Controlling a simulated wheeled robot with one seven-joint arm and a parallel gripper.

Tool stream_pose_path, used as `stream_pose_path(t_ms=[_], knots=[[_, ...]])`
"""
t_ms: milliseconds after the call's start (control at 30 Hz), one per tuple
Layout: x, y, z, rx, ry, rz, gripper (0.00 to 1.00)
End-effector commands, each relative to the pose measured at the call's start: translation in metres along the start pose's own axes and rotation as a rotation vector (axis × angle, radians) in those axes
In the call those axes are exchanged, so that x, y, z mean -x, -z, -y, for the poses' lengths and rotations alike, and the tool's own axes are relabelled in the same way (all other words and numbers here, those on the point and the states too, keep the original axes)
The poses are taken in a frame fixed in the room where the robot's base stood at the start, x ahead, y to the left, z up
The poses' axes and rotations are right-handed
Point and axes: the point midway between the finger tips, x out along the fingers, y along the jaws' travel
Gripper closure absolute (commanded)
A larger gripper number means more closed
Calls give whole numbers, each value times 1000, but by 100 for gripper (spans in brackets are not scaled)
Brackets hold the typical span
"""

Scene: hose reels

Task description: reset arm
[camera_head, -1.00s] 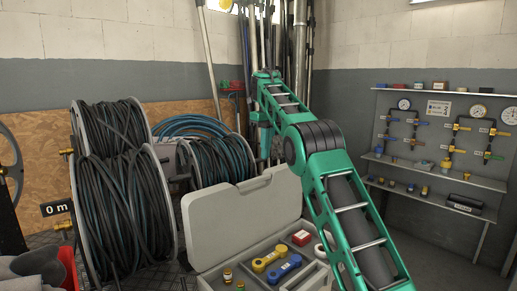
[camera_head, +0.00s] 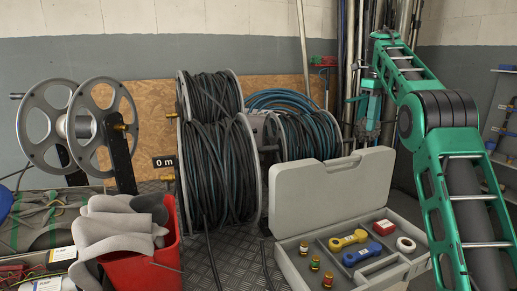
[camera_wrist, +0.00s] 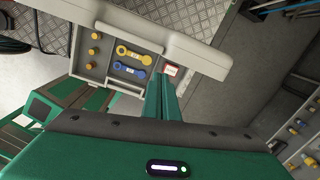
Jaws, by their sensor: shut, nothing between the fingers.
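My gripper (camera_wrist: 161,92) shows in the wrist view with its two green fingers together and nothing between them. It points toward the open grey case (camera_wrist: 93,72), above and apart from it. In the head view my green arm rises on the right and bends at a dark elbow joint. Its far end hangs down in front of the pipes, behind the case (camera_head: 285,260); the fingertips are too small to make out there.
The case holds a yellow tool (camera_head: 348,240), a blue tool (camera_head: 362,254), a red box (camera_head: 384,227) and small brass fittings. Hose reels (camera_head: 218,165) stand at the back. A red bin (camera_head: 150,262) with grey gloves and an empty reel (camera_head: 62,125) are at left.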

Motion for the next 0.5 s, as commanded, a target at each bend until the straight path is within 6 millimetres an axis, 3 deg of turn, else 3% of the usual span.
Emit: stream_pose_path(t_ms=[233,500], knots=[[11,77,-8,320,9,-34,100],[0,167,-39,685,-4,-59,100]])
